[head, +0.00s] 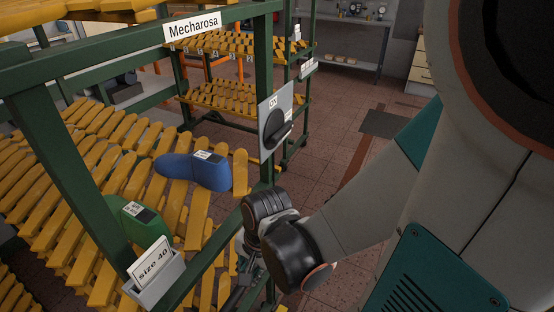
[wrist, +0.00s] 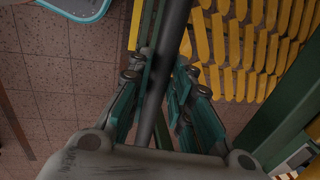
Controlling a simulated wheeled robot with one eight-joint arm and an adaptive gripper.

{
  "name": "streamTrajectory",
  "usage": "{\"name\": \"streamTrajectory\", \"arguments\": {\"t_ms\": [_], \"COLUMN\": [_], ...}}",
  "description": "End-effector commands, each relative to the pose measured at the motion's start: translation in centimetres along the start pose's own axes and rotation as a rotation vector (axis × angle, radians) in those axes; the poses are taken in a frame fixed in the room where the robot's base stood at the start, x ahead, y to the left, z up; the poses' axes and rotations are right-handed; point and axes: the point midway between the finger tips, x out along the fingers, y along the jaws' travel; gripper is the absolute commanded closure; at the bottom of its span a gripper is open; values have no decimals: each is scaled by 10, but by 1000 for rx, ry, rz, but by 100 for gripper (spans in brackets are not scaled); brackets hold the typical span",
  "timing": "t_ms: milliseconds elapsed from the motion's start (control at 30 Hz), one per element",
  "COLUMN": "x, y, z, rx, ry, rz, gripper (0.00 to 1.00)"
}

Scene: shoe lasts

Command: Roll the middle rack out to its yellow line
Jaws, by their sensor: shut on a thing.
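A rack with a green frame (head: 55,150) and sloping yellow slats fills the left of the head view. It bears a "Mecharosa" sign, a blue last (head: 193,170), a green last (head: 135,215) and a "size 40" card (head: 153,265). My gripper (head: 248,268) is low beside its near right side, partly hidden by my wrist. In the wrist view my teal-padded fingers (wrist: 157,95) are shut around a dark upright bar (wrist: 170,45), apparently this rack's handle. Whether this is the middle rack cannot be told. No yellow floor line shows clearly.
Another green rack with yellow slats (head: 222,97) stands behind. A grey plate with a black knob (head: 275,120) is on the post above my gripper. Tiled floor (head: 330,140) lies open to the right, with a dark mat (head: 383,124) and a workbench (head: 345,68) farther back.

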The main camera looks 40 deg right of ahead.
Motion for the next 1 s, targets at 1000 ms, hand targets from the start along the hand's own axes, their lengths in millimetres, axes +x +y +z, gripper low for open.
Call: {"name": "streamTrajectory", "arguments": {"t_ms": [1000], "x": [-15], "y": [4], "z": [1], "rx": [0], "ry": [1], "rz": [5], "gripper": [60]}}
